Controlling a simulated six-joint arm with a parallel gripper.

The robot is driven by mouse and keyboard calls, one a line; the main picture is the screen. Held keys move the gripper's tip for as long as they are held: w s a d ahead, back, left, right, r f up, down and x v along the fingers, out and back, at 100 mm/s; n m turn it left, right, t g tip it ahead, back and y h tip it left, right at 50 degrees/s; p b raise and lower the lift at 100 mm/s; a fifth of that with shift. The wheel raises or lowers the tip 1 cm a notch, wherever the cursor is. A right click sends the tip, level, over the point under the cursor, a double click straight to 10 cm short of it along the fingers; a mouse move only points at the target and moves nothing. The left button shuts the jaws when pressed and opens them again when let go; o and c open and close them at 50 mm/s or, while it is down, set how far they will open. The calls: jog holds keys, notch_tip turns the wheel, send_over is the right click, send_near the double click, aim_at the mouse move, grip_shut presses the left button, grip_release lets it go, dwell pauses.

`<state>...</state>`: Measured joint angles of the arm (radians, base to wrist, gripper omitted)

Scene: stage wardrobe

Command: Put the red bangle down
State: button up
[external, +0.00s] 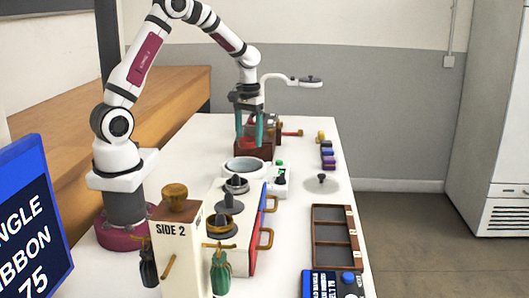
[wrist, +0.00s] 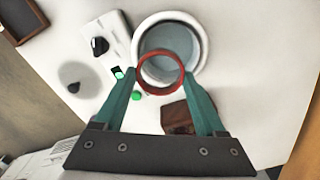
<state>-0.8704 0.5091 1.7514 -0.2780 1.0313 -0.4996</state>
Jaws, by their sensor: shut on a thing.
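The red bangle (wrist: 160,91) is between the teal fingertips of my gripper (wrist: 161,76) in the wrist view. The fingers are shut on it from opposite sides, and its ring faces the camera. In the external view my gripper (external: 249,132) points down at the brown wooden box (external: 268,152), with red showing between the fingers. I cannot tell how high the bangle is above the box. The wrist view shows the white round bowl (wrist: 199,30) behind the bangle and part of the brown box (wrist: 178,116) near the right finger.
A white device with a green button (external: 280,163) stands beside the bowl (external: 230,166). A cream cabinet with dark knobs (external: 228,228) and a "SIDE 2" box (external: 172,235) are nearer. A compartment tray (external: 335,209) lies at front right. Small coloured blocks (external: 328,158) line the right edge.

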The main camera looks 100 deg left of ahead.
jog(key=w+d+r+m, duration=0.3)
jog(key=w+d+r, duration=0.1)
jog(key=d, duration=0.3)
jog(key=w+d+r+m, duration=0.3)
jog(key=w+d+r, duration=0.15)
jog(key=d, duration=0.35)
jog(key=d+r+m, duration=0.3)
jog(key=d+r, duration=0.1)
jog(key=d, duration=0.4)
jog(key=d+r+m, duration=0.4)
jog(key=d, duration=0.4)
jog(key=n, duration=1.8)
send_over(244, 167)
jog(key=d, duration=0.5)
jog(key=f, duration=2.3)
jog(key=shift+w+a+f, duration=0.15)
jog(key=shift+w+f, duration=0.1)
jog(key=shift+w, duration=0.1)
notch_tip(244, 167, down, 3)
jog(key=shift+f, duration=0.45)
